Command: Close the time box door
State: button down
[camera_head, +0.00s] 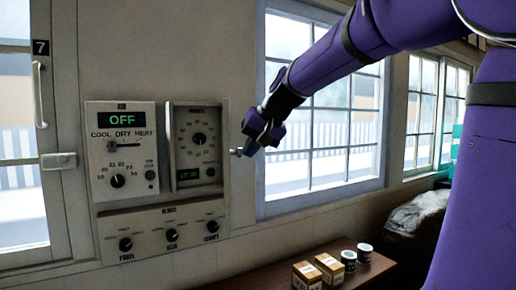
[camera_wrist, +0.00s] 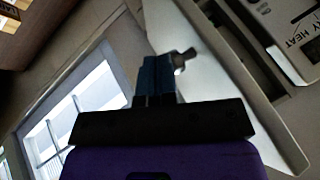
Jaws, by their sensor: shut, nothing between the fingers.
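The time box (camera_head: 197,165) is a grey wall unit with a round dial and a small green display, and its front is uncovered. Its door (camera_head: 226,140) appears swung open at the right side, seen nearly edge-on in the head view. In the wrist view the door is a pale panel (camera_wrist: 215,82) standing out beside a dark recess. A small knob (camera_head: 237,151) sticks out from the door's outer face, and it also shows in the wrist view (camera_wrist: 185,58). My gripper (camera_head: 249,150) is shut and empty, just right of the knob. Whether they touch is unclear.
Left of the time box is a panel reading OFF (camera_head: 122,150), with a lower three-knob panel (camera_head: 163,232) beneath. A window (camera_head: 320,165) lies behind my arm. Small boxes (camera_head: 328,268) and tins (camera_head: 349,261) stand on a brown surface below.

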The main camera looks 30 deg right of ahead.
jog(key=w+a+m+h, duration=0.1)
jog(key=w+a+m, duration=0.2)
jog(key=w+a, duration=0.8)
jog(key=a, duration=0.3)
jog(key=shift+w+r+t+h, duration=0.15)
jog(key=shift+w+t+h, duration=0.15)
jog(key=shift+w+h, duration=0.1)
jog(key=shift+r, duration=0.1)
dwell(0.3)
